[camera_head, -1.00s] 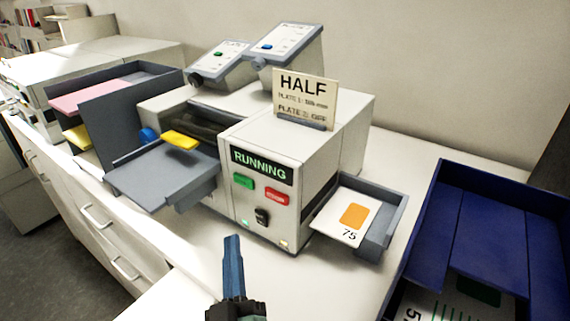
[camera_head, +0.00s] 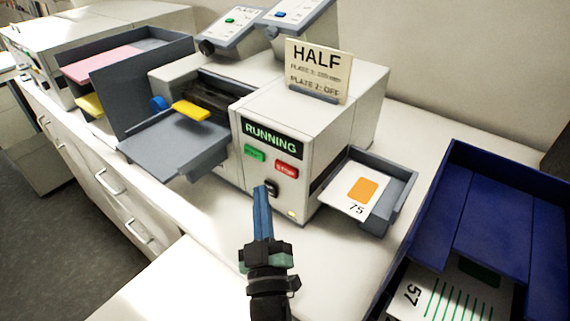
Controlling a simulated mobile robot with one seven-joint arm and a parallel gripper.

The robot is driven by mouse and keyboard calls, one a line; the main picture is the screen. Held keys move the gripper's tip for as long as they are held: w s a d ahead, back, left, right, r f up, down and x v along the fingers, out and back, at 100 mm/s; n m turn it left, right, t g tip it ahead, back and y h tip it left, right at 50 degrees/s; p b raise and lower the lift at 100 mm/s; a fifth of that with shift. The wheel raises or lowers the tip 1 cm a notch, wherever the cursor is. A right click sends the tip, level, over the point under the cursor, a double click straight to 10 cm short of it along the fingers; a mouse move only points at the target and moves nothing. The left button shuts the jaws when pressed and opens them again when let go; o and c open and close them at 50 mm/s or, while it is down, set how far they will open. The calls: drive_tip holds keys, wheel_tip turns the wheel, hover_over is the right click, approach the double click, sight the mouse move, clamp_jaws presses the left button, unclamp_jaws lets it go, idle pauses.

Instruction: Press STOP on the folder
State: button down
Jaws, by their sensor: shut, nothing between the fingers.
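The folder (camera_head: 300,129) is a white and grey machine on the counter. Its display reads RUNNING (camera_head: 271,138) in green letters. Below the display are a green button (camera_head: 254,153) and, to its right, the red STOP button (camera_head: 286,169). A black rocker switch (camera_head: 271,188) sits under them, partly hidden by my fingertips. My gripper (camera_head: 262,190) is shut and empty, with its blue fingers pointing up at the front panel, below and left of the STOP button. I cannot tell whether the tips touch the panel.
A grey feed tray (camera_head: 165,150) juts out on the folder's left. An output tray (camera_head: 404,187) on the right holds a sheet (camera_head: 352,193) marked 75. A HALF sign (camera_head: 318,70) stands on top. A blue tray (camera_head: 505,215) lies at right. Counter (camera_head: 335,250) in front is bare.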

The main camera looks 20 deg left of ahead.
sight(279, 166)
drive_tip(key=shift+w+d+p, duration=0.15)
drive_tip(key=shift+w+d, duration=0.1)
drive_tip(key=shift+w, duration=0.4)
drive_tip(key=shift+w+d+p, duration=0.1)
drive_tip(key=shift+w+d, duration=0.1)
drive_tip(key=shift+w, duration=0.45)
drive_tip(key=shift+w+d+p, duration=0.15)
drive_tip(key=shift+w+d, duration=0.1)
drive_tip(key=shift+w, duration=0.4)
idle(0.5)
drive_tip(key=shift+w+d, duration=0.15)
drive_tip(key=shift+w, duration=0.25)
drive_tip(key=shift+w+d, duration=0.15)
drive_tip(key=shift+w, duration=0.25)
idle(0.7)
drive_tip(key=shift+s+a, duration=0.3)
drive_tip(key=shift+s, duration=0.55)
drive_tip(key=s, duration=0.1)
drive_tip(key=s+a, duration=0.1)
drive_tip(key=s, duration=0.2)
drive_tip(key=shift+s+a, duration=0.35)
